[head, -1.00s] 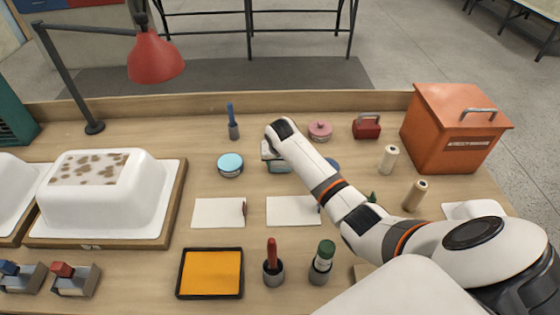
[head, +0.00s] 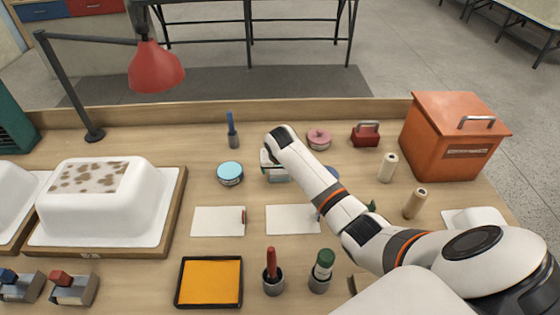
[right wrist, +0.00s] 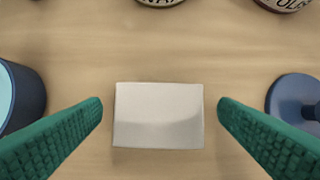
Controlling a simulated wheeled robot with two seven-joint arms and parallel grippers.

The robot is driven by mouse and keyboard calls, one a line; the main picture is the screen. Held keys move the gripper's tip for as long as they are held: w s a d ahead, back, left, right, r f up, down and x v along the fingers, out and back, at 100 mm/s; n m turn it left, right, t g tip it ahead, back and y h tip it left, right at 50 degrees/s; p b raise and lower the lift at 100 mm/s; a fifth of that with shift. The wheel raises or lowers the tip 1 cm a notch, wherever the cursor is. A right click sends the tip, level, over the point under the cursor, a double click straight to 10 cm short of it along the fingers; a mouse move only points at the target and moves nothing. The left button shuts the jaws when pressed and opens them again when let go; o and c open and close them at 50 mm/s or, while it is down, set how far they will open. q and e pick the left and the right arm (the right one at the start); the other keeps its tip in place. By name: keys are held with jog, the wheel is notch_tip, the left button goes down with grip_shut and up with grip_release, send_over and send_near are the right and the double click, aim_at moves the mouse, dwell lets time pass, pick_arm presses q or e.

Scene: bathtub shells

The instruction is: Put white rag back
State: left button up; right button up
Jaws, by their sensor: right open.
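My right gripper (right wrist: 160,112) is open, with one green finger on each side of the pad and gaps between fingers and pad. In the head view, my right gripper (head: 274,174) hangs over the middle of the table, just right of a light-blue-lidded tin (head: 230,172), and hides the pad. My left gripper is out of view.
Two cream mats (head: 218,221) (head: 292,219) lie nearer me. A pink-lidded tin (head: 319,138) and a red toolbox-like item (head: 365,134) stand behind. A dark blue round object (right wrist: 297,98) is right of the pad. An orange box (head: 455,140) stands at right.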

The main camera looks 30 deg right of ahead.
jog(key=v, duration=1.1)
jog(key=shift+f, duration=0.1)
dwell(0.9)
